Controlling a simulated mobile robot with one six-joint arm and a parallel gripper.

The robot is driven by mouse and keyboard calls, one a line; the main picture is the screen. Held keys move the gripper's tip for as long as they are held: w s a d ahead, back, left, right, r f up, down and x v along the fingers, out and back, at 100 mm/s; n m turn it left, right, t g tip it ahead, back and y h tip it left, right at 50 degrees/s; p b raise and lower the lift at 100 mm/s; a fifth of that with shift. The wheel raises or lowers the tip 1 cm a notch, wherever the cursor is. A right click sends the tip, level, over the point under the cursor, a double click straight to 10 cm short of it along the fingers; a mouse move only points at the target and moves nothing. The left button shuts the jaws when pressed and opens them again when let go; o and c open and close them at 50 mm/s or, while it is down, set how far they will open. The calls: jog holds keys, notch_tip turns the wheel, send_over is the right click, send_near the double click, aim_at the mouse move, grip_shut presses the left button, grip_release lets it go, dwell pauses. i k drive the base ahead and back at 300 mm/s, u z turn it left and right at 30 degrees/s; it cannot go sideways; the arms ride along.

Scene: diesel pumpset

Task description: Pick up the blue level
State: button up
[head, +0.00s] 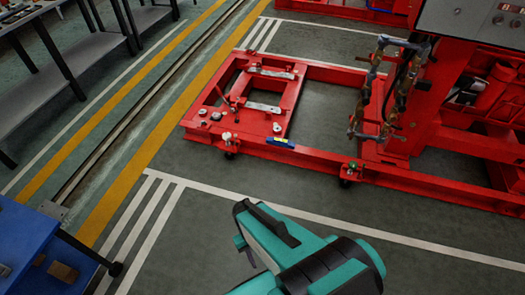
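The blue level (281,142) is a small, short blue bar with a yellow mark. It lies on the near rail of the red base frame (315,158), left of the frame's middle. My teal and black arm reaches up from the bottom of the head view. Its end (241,224) hangs over the grey floor, well short of the frame and apart from the level. The fingers cannot be clearly made out, so I cannot tell whether my gripper is open. I see nothing held in it.
Metal brackets (263,107) and small parts sit on the frame's left end. A hose assembly (385,90) stands at the right, beside red machinery and a grey panel (475,22). A blue cart (35,250) is at lower left, grey shelves (60,50) at upper left. Floor before the frame is clear.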

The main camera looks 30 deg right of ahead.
aim_at(281, 142)
jog(key=u, duration=0.35)
jog(key=k, duration=0.8)
jog(key=u, duration=0.4)
jog(key=i, duration=1.2)
jog(key=z, duration=0.55)
jog(key=i, duration=1.75)
